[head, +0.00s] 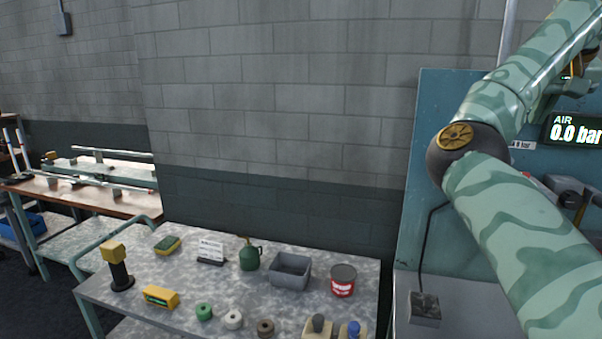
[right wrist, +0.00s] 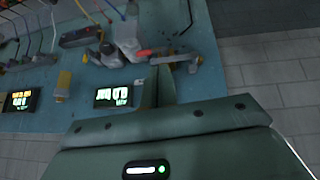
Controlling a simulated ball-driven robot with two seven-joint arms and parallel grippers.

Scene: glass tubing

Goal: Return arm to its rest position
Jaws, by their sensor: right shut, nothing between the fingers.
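My right arm (head: 525,220) has a green wave pattern and crosses the right side of the head view, bent at a dark joint with a yellow cap (head: 455,137). Its upper link runs up out of the top right corner. In the right wrist view the green gripper housing with a lit indicator fills the bottom, and my right gripper's fingers (right wrist: 168,88) stand above it. They are shut and empty. My left arm and gripper are in neither view.
A teal panel (head: 425,130) with an air display (head: 577,131) reading 0.0 bar stands close behind my right arm. A mottled table (head: 140,275) holds a grey bin (head: 290,271), a red can (head: 342,281), a green oil can (head: 249,256) and tape rolls. Another bench stands far left.

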